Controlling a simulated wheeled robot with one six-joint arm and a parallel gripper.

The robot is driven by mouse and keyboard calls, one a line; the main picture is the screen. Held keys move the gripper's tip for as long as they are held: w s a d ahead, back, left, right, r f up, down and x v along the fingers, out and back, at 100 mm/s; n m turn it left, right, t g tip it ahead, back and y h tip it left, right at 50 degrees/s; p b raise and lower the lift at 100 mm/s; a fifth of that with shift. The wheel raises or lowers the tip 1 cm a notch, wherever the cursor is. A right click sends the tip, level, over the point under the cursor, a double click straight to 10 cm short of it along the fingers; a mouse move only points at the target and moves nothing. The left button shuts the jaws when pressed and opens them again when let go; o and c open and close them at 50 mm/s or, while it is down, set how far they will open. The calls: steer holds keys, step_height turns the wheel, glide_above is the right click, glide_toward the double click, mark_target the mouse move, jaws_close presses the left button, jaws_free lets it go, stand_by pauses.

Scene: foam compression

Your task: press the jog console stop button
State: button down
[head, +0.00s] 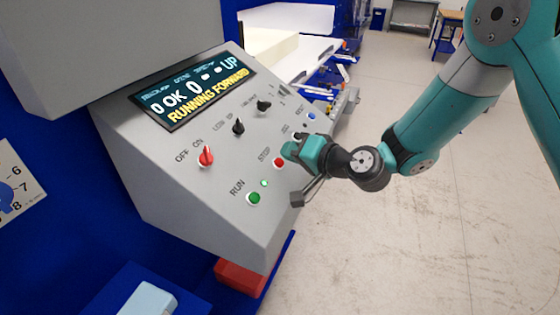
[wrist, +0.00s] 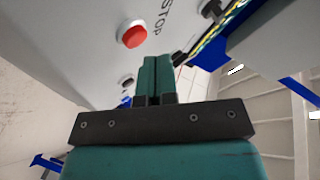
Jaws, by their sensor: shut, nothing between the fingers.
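The red STOP button (head: 279,162) sits on the sloped grey jog console (head: 185,215), right of its STOP label and up-right of the green RUN button (head: 254,198). In the wrist view the red button (wrist: 134,37) shows in a pale collar, up and left of the fingertips. My gripper (head: 290,150) is shut and empty, just right of and above the red button in the head view. In the wrist view its teal fingers (wrist: 156,72) are together. The fingertips are beside the button, not over it; whether they touch the panel I cannot tell.
A display (head: 190,92) reads "RUNNING FORWARD". A red OFF/ON selector (head: 205,157), black knobs (head: 238,127) and a blue button (head: 311,116) are on the same panel. A small green lamp (head: 264,183) glows near RUN. Open concrete floor (head: 400,240) lies to the right.

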steer(key=shift+a+f+b, duration=0.2)
steer(key=shift+f+b, duration=0.15)
steer(key=shift+w+a+f, duration=0.1)
steer(key=shift+a+f, duration=0.1)
steer(key=shift+f, duration=0.2)
stand_by(0.8)
steer(key=shift+r, duration=0.1)
steer(key=shift+d+r, duration=0.4)
steer(key=shift+r, duration=0.25)
steer(key=shift+s+d+r+p, duration=0.2)
steer(key=shift+d+r, duration=0.2)
steer(key=shift+r, duration=0.3)
steer(key=shift+s+d+r+p, duration=0.1)
steer(key=shift+s+d+r, duration=0.1)
steer(key=shift+d+r, duration=0.4)
steer(key=shift+s+d+r+p, duration=0.1)
steer(key=shift+s+d+r, duration=0.15)
steer(key=shift+r, duration=0.6)
